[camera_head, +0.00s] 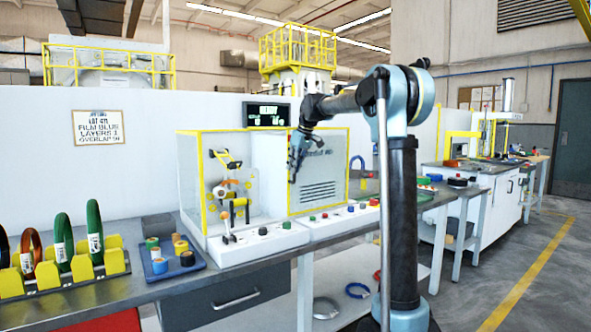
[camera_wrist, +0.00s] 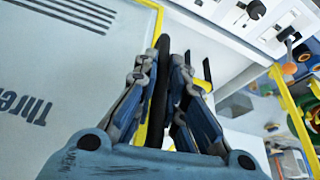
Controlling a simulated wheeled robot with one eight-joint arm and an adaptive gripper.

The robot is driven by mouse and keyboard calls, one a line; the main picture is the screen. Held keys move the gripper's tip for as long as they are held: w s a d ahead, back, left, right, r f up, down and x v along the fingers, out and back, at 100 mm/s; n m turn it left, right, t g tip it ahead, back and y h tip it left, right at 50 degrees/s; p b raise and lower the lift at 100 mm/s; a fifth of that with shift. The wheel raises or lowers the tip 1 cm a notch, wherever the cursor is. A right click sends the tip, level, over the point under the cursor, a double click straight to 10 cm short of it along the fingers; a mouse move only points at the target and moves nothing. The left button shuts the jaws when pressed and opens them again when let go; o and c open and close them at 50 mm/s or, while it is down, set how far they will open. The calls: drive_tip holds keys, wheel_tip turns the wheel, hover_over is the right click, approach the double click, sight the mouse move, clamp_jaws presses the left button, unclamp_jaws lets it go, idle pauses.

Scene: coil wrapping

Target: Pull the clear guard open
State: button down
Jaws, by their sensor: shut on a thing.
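The clear guard (camera_head: 349,170) is a see-through pane in a yellow frame. In the head view it stands in front of the grey vented housing, right of the wrapping bay (camera_head: 236,185), whose front looks uncovered. Its yellow edge also shows in the wrist view (camera_wrist: 157,22). My gripper (camera_head: 292,177) is at the guard's left edge. In the wrist view my gripper (camera_wrist: 162,68) is shut on the guard's dark upright handle (camera_wrist: 159,90). Part of the handle is hidden by the fingers.
A control strip with buttons (camera_head: 340,219) runs along the bench front. A blue tray of small rolls (camera_head: 168,265) and a yellow rack of coils (camera_head: 65,270) stand at the left. A dark display (camera_head: 266,114) is above the bay.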

drive_tip(key=c, duration=1.7)
unclamp_jaws()
drive_tip(key=shift+o, duration=0.2)
drive_tip(key=v, duration=1.2)
drive_tip(key=shift+f, duration=0.1)
drive_tip(key=s+d+f+m+h, duration=0.1)
drive_tip(key=s+d+f+m, duration=0.1)
drive_tip(key=s+d+f, duration=0.35)
drive_tip(key=s+d+f+m, duration=0.1)
drive_tip(key=s+d+f, duration=0.2)
drive_tip(key=s+f, duration=0.5)
drive_tip(key=s+d+f+m+h, duration=0.15)
drive_tip(key=s+d+f, duration=0.3)
drive_tip(key=s, duration=0.55)
drive_tip(key=s+d+f+m, duration=0.2)
drive_tip(key=s+d+f, duration=0.1)
drive_tip(key=s+f, duration=0.7)
drive_tip(key=s+d+f+m, duration=0.3)
drive_tip(key=s+f, duration=0.8)
drive_tip(key=f, duration=0.4)
drive_tip(key=shift+s+d+f+g+h, duration=0.25)
drive_tip(key=shift+d+g+h, duration=0.15)
drive_tip(key=shift+d, duration=0.3)
